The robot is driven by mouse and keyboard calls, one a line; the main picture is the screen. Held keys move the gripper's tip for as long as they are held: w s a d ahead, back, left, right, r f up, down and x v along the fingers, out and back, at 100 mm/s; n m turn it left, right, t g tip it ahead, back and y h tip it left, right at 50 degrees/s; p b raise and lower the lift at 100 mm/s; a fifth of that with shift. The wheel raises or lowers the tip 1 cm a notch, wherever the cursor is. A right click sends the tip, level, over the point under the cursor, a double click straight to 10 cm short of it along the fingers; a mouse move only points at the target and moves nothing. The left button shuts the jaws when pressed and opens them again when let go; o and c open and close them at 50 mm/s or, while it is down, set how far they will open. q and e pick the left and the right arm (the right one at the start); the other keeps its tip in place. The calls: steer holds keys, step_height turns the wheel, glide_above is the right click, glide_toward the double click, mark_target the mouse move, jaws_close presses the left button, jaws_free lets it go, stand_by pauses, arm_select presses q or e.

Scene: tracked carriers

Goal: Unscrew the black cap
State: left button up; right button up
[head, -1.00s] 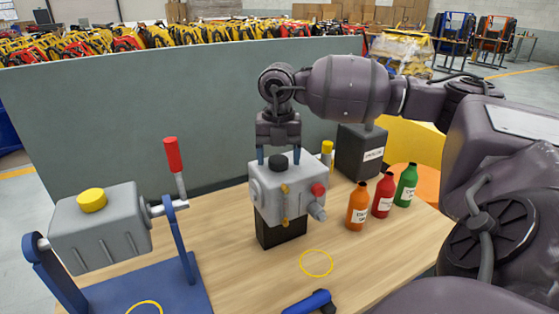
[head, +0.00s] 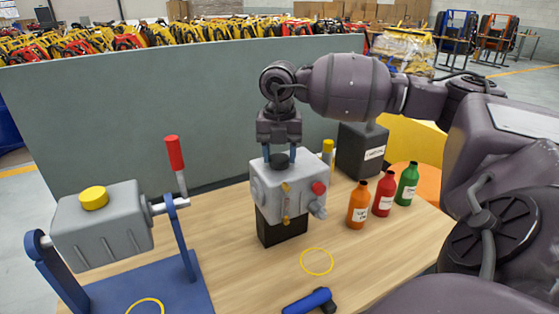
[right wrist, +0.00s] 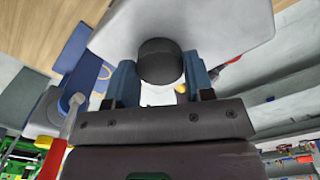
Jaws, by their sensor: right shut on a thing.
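The black cap (head: 277,161) sits on top of a light grey gearbox-like housing (head: 268,198), which stands on a black block (head: 282,233) on the table. My right gripper (head: 280,157) points straight down over the housing, its two blue fingers shut on the cap from both sides. In the right wrist view the round dark cap (right wrist: 160,58) lies between the fingers, against the pale housing (right wrist: 205,22). The cap's thread is hidden. My left gripper does not show.
Orange (head: 357,207), red (head: 383,196) and green (head: 406,185) bottles and a black container (head: 360,152) stand to the right. A grey housing with a yellow cap (head: 100,226) hangs in a blue stand at left. A blue-handled tool (head: 306,302) lies in front. A grey partition (head: 190,115) stands behind.

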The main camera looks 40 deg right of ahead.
steer(key=n+b, duration=0.1)
steer(key=n, duration=0.3)
steer(key=shift+n, duration=0.4)
steer(key=n, duration=0.4)
steer(key=shift+b, duration=0.3)
steer(key=shift+n, duration=0.5)
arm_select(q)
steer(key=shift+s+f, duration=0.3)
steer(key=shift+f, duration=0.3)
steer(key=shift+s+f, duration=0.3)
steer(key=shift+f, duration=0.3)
arm_select(e)
steer(key=n+b, duration=0.1)
steer(key=n, duration=0.5)
steer(key=shift+f, duration=0.1)
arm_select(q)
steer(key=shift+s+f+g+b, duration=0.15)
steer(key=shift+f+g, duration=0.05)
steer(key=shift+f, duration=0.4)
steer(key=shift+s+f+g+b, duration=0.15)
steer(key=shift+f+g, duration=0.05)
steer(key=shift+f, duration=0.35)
arm_select(e)
steer(key=n, duration=0.3)
steer(key=shift+n, duration=0.4)
